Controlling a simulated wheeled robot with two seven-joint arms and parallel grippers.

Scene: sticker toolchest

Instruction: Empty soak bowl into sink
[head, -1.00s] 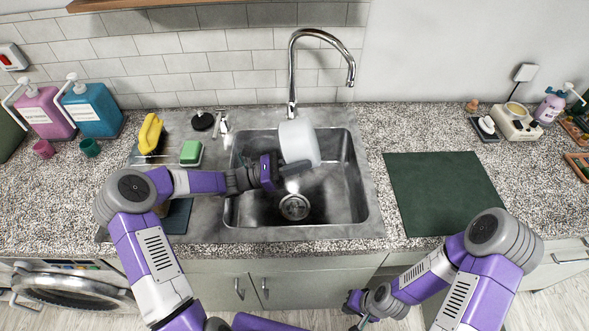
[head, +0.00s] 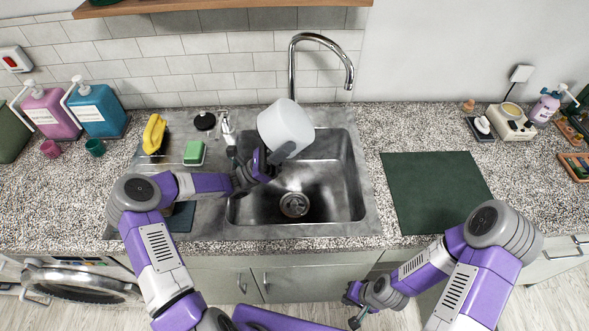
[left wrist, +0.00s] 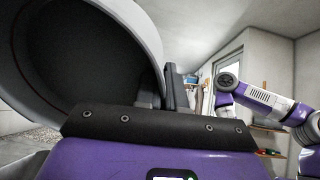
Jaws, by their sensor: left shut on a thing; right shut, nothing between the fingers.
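The white soak bowl (head: 285,124) is held tilted above the back left part of the steel sink (head: 335,200). My left gripper (head: 277,157) is shut on the bowl at its lower side. In the left wrist view the bowl (left wrist: 150,35) shows its dark inside and pale rim close to the gripper (left wrist: 165,115). I cannot tell whether anything is in the bowl. The sink basin looks empty around its drain (head: 294,204). My right gripper (head: 352,305) is shut and empty, low in front of the counter.
The chrome faucet (head: 318,38) arches behind the bowl. A yellow item (head: 154,133) and a green sponge (head: 194,152) are left of the sink. A dark green mat (head: 435,190) lies bare on the right counter. Pump bottles (head: 97,110) stand far left.

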